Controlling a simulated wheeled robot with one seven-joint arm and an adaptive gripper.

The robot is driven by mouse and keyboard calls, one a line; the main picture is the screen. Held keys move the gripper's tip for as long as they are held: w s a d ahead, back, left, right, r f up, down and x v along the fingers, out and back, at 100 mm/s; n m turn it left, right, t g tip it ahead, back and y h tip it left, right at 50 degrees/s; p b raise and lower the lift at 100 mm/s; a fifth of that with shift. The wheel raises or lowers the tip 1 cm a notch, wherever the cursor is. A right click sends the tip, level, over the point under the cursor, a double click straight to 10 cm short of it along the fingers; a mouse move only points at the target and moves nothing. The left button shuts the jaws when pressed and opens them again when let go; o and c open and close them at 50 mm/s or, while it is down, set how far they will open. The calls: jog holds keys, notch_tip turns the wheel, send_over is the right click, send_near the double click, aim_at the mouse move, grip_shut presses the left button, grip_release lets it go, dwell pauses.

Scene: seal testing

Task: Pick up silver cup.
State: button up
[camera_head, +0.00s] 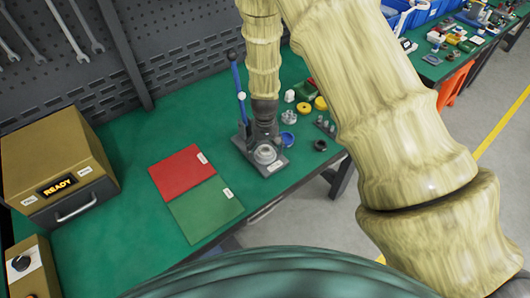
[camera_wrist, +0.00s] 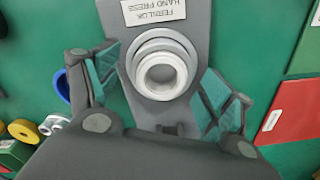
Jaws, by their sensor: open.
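The silver cup (camera_wrist: 162,77) appears to be the pale round piece with a dark hollow centre, sitting on the grey base plate of a hand press (camera_wrist: 143,35). In the head view the round piece (camera_head: 265,155) is on the press base (camera_head: 275,166), near the middle of the green table. My gripper (camera_wrist: 163,75) is open above the press, with one finger to the left of the cup and one to the right in the wrist view. No finger visibly touches it. In the head view my gripper (camera_head: 264,128) points down over the press and its fingertips are hard to make out.
The press's blue lever (camera_head: 240,92) stands upright close beside my gripper. A blue ring or dish (camera_head: 287,139), yellow parts (camera_head: 304,107) and a black ring (camera_head: 320,145) lie right. Red (camera_head: 181,171) and green (camera_head: 205,208) mats and a READY box (camera_head: 60,165) are left.

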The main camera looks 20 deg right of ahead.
jog(key=c, duration=1)
jog(key=shift+c, duration=0.4)
jog(key=shift+r, duration=0.1)
